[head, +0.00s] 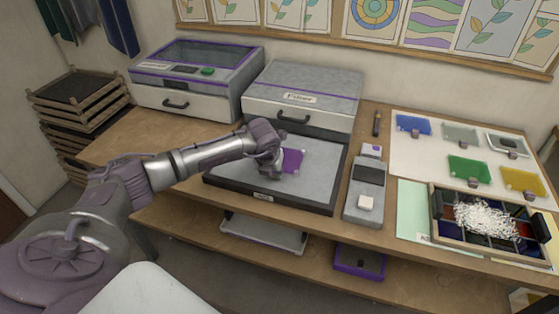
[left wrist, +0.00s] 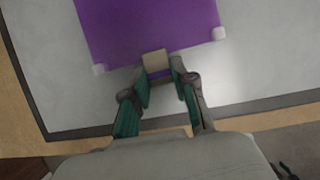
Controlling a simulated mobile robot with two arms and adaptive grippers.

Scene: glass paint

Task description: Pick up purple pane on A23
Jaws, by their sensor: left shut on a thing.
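The purple pane (head: 293,160) is at the black-framed grey board (head: 235,179), whose front label reads roughly A23, though the text is small. In the left wrist view the pane (left wrist: 150,28) is a flat purple sheet with pale corner pieces and a beige tab (left wrist: 155,62) on its near edge. My left gripper (head: 277,173) is over the board at the pane's left side. In the left wrist view its fingers (left wrist: 160,82) are closed on the tab. I cannot tell whether the pane touches the board. My right gripper is out of view.
A grey machine labelled Fuser (head: 300,97) stands behind the board, with another purple-trimmed machine (head: 190,85) to its left. A small scale-like device (head: 368,185) is to the right. Coloured panes, including a green one (head: 468,169), and a divided tray (head: 440,215) lie farther right.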

